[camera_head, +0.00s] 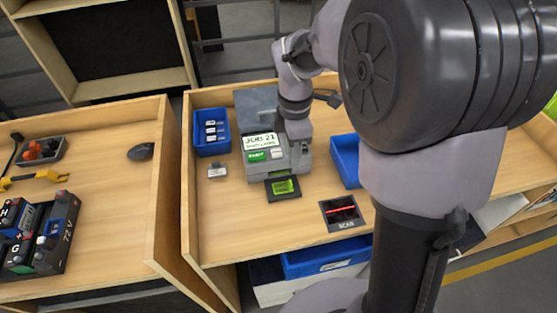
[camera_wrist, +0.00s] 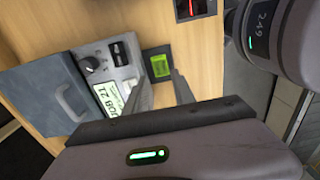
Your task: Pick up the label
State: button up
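A small bright green label (camera_head: 284,186) with dark print lies on a dark square plate in front of the grey printer (camera_head: 265,172). In the wrist view the label (camera_wrist: 160,65) shows just beyond my fingertips. My gripper (camera_wrist: 159,82) is open, its two fingers apart with nothing seen between them. In the head view my wrist is over the right part of the printer, and the fingers are hidden.
A blue bin (camera_head: 213,148) with several small pieces stands left of the printer, with a small grey-white piece (camera_head: 217,171) near it. Another blue bin (camera_head: 344,155) is at right. A scanner (camera_head: 341,212) with a red line sits near the front edge. Bare table (camera_head: 235,220) lies at front left.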

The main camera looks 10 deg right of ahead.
aim_at(290, 182)
jog(key=f+b, duration=0.1)
jog(key=f, duration=0.3)
jog(key=f+b, duration=0.2)
jog(key=f, duration=0.2)
jog(key=f+b, duration=0.2)
jog(key=f, duration=0.2)
jog(key=shift+w+f, duration=0.25)
jog(key=shift+f, duration=0.1)
jog(key=shift+r, duration=0.15)
jog(key=c, duration=0.5)
jog(key=shift+c, duration=0.2)
